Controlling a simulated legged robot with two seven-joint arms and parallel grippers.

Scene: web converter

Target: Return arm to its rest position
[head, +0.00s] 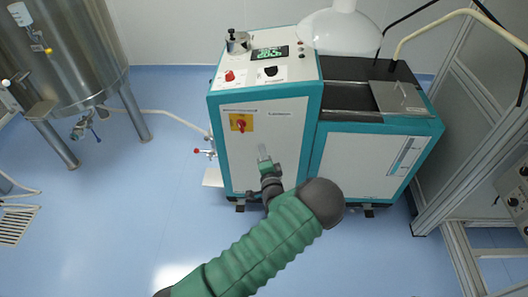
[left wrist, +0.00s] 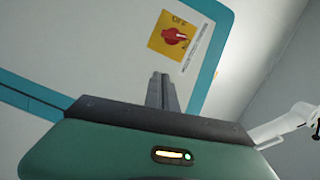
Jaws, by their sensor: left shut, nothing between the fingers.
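My left arm reaches in from the lower left in the head view, in a green ribbed sleeve. My left gripper (head: 264,153) is in front of the white and teal machine's front panel (head: 285,120), below its yellow plate with a red rotary switch (head: 240,123). The left gripper also shows in the left wrist view (left wrist: 161,82), its fingers together with nothing between them. There the red switch on its yellow plate (left wrist: 174,35) lies beyond and above the fingertips. The fingers look apart from the switch. My right gripper is not in view.
The machine's top holds a red knob (head: 229,76), a green display (head: 270,53) and an open dark recess (head: 345,97). A steel tank on legs (head: 70,50) stands left. A metal frame (head: 450,170) stands right. The blue floor (head: 110,210) is mostly clear.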

